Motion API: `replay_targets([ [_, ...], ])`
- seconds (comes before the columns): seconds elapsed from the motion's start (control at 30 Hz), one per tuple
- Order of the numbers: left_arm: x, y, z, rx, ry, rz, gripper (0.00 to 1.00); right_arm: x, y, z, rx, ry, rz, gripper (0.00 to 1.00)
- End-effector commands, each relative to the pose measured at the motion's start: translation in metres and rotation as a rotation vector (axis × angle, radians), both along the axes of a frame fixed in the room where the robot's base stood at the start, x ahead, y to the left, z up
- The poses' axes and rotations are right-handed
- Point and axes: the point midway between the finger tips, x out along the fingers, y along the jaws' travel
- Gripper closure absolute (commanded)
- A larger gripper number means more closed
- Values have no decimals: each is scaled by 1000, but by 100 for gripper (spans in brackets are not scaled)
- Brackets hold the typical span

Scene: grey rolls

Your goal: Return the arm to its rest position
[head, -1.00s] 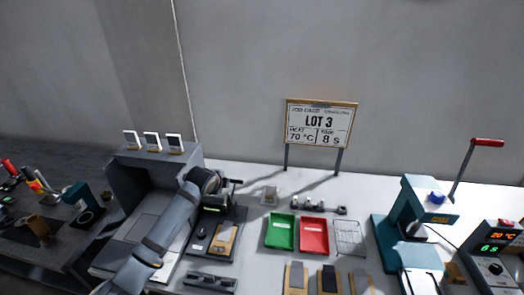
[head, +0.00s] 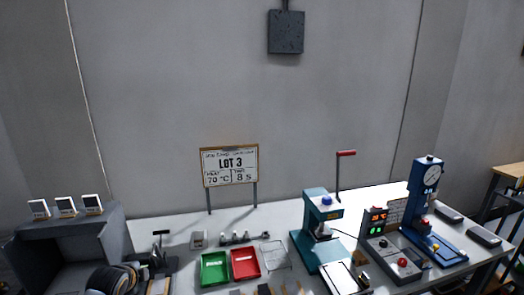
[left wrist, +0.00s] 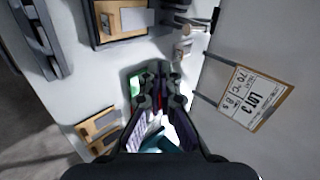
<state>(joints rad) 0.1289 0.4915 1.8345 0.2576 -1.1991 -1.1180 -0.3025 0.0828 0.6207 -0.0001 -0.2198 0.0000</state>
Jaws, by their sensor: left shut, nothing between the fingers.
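My right arm is in no view.
A grey box (head: 60,237) with three white cards stands at left. The green tray (head: 214,268) and red tray (head: 245,264) lie mid-table. A lot sign (head: 230,166), teal press (head: 318,235), control box (head: 377,222) and blue gauge stand (head: 424,205) stand on the table.

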Motion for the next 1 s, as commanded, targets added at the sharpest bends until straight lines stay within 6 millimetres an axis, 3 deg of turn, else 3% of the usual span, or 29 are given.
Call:
replay_targets([
  [0.17, -29, -24, -23, -95, 36, 73, 100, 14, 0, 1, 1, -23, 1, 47],
  [0.5, -117, -77, -65, -345, 131, 339, 100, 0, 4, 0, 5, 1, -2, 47],
  [0.77, -195, -108, -78, -533, 199, 626, 100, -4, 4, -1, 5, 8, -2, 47],
  [1.0, -263, -124, -76, -672, 240, 929, 100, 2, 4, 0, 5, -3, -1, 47],
])
